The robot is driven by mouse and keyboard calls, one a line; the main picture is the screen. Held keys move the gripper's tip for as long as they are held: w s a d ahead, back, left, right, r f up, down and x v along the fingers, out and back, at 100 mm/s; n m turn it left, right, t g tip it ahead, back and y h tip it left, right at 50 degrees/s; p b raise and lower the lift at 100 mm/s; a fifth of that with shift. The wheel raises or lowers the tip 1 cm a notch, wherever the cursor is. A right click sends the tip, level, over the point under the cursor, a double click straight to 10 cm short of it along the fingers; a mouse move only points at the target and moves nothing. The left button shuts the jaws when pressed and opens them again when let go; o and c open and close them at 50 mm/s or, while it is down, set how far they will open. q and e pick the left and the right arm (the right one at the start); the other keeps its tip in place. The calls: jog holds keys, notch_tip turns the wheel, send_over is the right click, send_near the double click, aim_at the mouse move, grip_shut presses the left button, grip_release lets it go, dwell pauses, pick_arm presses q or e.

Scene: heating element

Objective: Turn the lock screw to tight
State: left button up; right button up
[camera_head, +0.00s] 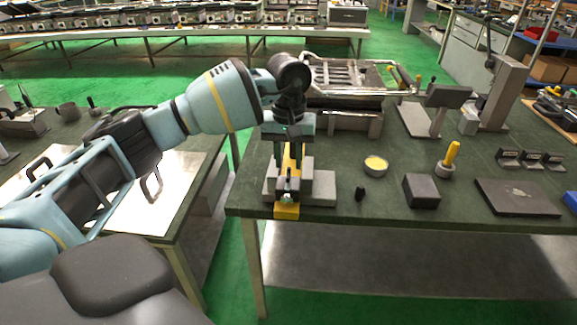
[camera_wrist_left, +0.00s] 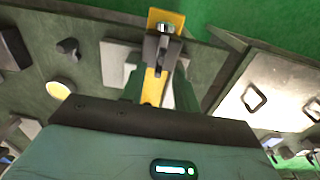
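A fixture with a grey base (camera_head: 318,188) and a yellow bar (camera_head: 287,211) stands at the front left edge of the green workbench. A small metallic screw head (camera_wrist_left: 161,28) with a dark clamp block (camera_wrist_left: 160,50) sits near the front end of the bar; the block also shows in the head view (camera_head: 287,184). My left gripper (camera_head: 290,150) points down over the rear part of the fixture. Its fingers are apart, one on each side of the yellow bar, as the left wrist view (camera_wrist_left: 160,88) shows. I see nothing held. Contact cannot be made out. My right gripper is out of view.
Right of the fixture are a small black knob (camera_head: 360,193), a bowl with yellow contents (camera_head: 375,166), a dark block (camera_head: 422,191) and a yellow-handled tool (camera_head: 450,155). A metal rack device (camera_head: 346,76) stands behind. A second table (camera_head: 180,190) is on the left.

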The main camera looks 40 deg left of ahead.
aim_at(289, 172)
pick_arm(q)
jog(key=shift+r, duration=2.35)
